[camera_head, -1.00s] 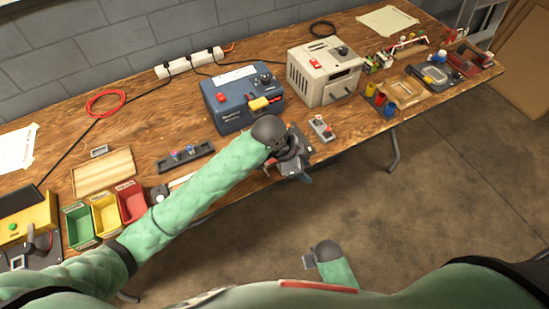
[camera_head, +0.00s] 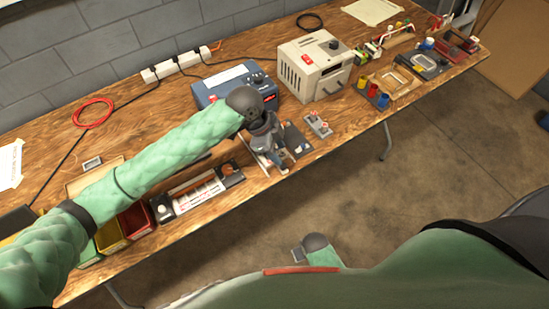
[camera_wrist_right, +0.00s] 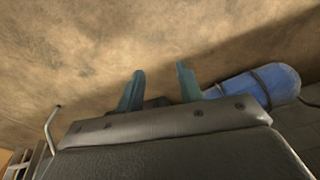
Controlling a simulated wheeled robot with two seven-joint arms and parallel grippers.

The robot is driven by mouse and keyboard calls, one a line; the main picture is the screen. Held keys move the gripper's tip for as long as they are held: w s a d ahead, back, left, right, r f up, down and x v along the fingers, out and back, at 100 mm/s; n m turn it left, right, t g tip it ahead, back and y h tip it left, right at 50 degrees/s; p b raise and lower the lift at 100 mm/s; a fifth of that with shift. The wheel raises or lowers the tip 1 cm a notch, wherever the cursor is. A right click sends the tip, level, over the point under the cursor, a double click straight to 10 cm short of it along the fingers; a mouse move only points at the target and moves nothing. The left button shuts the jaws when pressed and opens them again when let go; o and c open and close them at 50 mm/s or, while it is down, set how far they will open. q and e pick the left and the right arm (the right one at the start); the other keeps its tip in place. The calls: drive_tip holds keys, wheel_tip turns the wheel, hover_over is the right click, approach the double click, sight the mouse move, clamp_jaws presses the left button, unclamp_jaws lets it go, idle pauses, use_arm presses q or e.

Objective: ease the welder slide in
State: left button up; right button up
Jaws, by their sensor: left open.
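My left gripper (camera_head: 279,163) is open, pointing down near the bench's front edge, in front of the blue machine. A dark plate (camera_head: 299,140) lies beside it; I cannot tell whether they touch. My right gripper (camera_head: 297,256) hangs low over the floor, off the bench. In the right wrist view its fingers (camera_wrist_right: 160,85) are apart with nothing between them.
A beige machine (camera_head: 313,72) stands right of the blue one. A small grey switch box (camera_head: 318,125) is in front of it. Coloured bins (camera_head: 135,220) and a long tray (camera_head: 195,194) sit at the front left. Several cups and trays fill the right end.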

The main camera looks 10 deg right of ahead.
sight(279, 168)
use_arm(q)
wheel_tip(279, 168, down, 3)
drive_tip(key=shift+w+f+p, duration=0.1)
drive_tip(key=shift+w+p, duration=0.05)
drive_tip(key=shift+p, duration=0.55)
drive_tip(key=shift+f, duration=0.35)
drive_tip(key=shift+p+x, duration=0.4)
drive_tip(key=shift+x, duration=0.6)
drive_tip(key=shift+d+f, duration=0.15)
drive_tip(key=shift+f, duration=0.1)
drive_tip(key=shift+d+f, duration=0.1)
drive_tip(key=shift+f, duration=0.2)
use_arm(e)
wheel_tip(279, 168, down, 7)
drive_tip(key=shift+s+f, duration=0.2)
drive_tip(key=shift+s, duration=0.25)
drive_tip(key=shift+d, duration=0.15)
